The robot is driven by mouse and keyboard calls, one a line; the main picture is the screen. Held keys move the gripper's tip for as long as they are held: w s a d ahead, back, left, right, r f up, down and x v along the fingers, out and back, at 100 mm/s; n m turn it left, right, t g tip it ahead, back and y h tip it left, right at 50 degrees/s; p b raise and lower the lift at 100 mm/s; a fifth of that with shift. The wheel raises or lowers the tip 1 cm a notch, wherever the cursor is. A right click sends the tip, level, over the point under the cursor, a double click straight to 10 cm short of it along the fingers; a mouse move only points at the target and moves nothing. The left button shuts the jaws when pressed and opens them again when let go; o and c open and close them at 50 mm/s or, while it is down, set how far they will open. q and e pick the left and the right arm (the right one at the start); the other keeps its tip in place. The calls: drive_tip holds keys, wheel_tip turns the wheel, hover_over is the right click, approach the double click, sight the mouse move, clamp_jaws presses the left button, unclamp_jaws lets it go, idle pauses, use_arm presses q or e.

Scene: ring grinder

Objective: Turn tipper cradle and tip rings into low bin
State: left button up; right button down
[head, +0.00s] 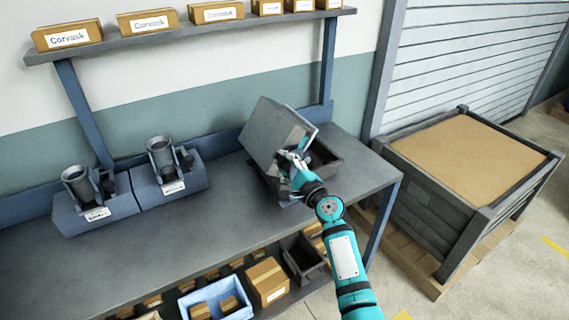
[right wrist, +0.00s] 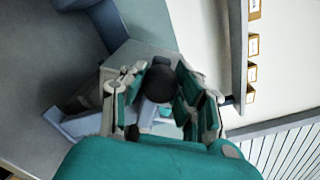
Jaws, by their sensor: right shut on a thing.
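The tipper cradle (head: 268,127) is a grey box-like part, tilted up on the right half of the bench. A dark low bin (head: 324,158) sits at its right, partly hidden behind my right gripper. My right gripper (head: 291,163) is at the cradle's front right side. In the right wrist view my right gripper (right wrist: 160,100) has its fingers closed around a black round knob (right wrist: 158,80), which appears to belong to the cradle. The cradle's grey plate (right wrist: 142,57) rises behind the knob. I cannot make out any rings. My left gripper is not in view.
Two blue-grey grinder-like units (head: 95,212) (head: 168,181) stand on the bench (head: 200,240) at left. A shelf (head: 190,35) with cartons runs above. Boxes and bins lie below. A large crate (head: 435,190) stands right of the bench. The bench's middle is clear.

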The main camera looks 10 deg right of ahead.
drive_tip(key=c, duration=1.2)
unclamp_jaws()
drive_tip(key=shift+d+r, duration=0.15)
drive_tip(key=shift+r, duration=0.15)
drive_tip(key=shift+o, duration=1.3)
drive_tip(key=shift+f, duration=0.15)
drive_tip(key=shift+s, duration=0.15)
drive_tip(key=shift+s+d+f, duration=0.1)
drive_tip(key=shift+s+f, duration=0.05)
drive_tip(key=shift+s, duration=0.15)
drive_tip(key=v, duration=1.1)
